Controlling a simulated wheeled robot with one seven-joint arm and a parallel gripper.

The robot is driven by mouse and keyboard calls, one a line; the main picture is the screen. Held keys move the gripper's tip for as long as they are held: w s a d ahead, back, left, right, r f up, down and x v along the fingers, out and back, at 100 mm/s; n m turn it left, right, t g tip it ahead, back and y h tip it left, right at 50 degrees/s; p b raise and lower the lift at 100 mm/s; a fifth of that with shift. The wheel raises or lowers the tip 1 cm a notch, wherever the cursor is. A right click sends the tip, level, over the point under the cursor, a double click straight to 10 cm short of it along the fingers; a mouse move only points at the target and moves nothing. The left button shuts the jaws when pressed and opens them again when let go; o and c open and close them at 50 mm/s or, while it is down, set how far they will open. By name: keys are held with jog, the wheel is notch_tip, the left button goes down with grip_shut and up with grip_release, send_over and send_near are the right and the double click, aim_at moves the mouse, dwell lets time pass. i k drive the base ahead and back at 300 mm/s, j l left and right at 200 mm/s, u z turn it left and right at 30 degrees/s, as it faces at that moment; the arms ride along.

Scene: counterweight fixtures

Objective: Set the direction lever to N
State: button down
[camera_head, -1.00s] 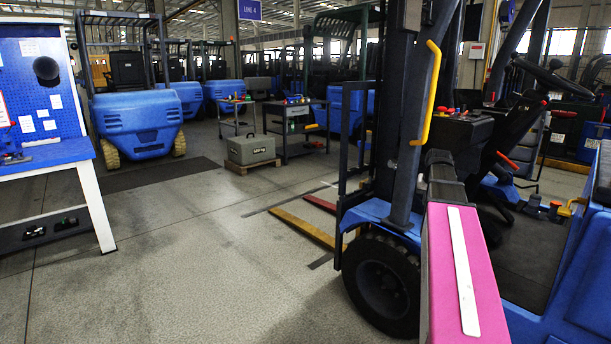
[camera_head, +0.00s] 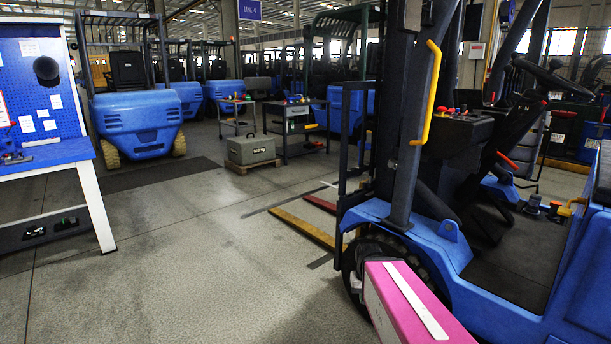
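The blue forklift (camera_head: 470,265) stands on the right, with its black steering wheel (camera_head: 560,78) at upper right. A red-tipped lever (camera_head: 562,114) sticks out below the wheel. Another red-handled lever (camera_head: 508,160) sits lower on the column. A pink, white-striped arm link of mine (camera_head: 400,310) shows at the bottom, in front of the front wheel. My gripper's fingers do not show.
A yellow grab handle (camera_head: 430,90) is on the mast post. Red and yellow knobs (camera_head: 458,111) top a black console. Forks (camera_head: 303,228) lie low over the floor. A grey weight (camera_head: 251,149) sits on a pallet. A blue workbench (camera_head: 50,155) stands left. The middle floor is clear.

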aim_at(514, 95)
jog(key=z, duration=1.3)
jog(key=j, duration=0.15)
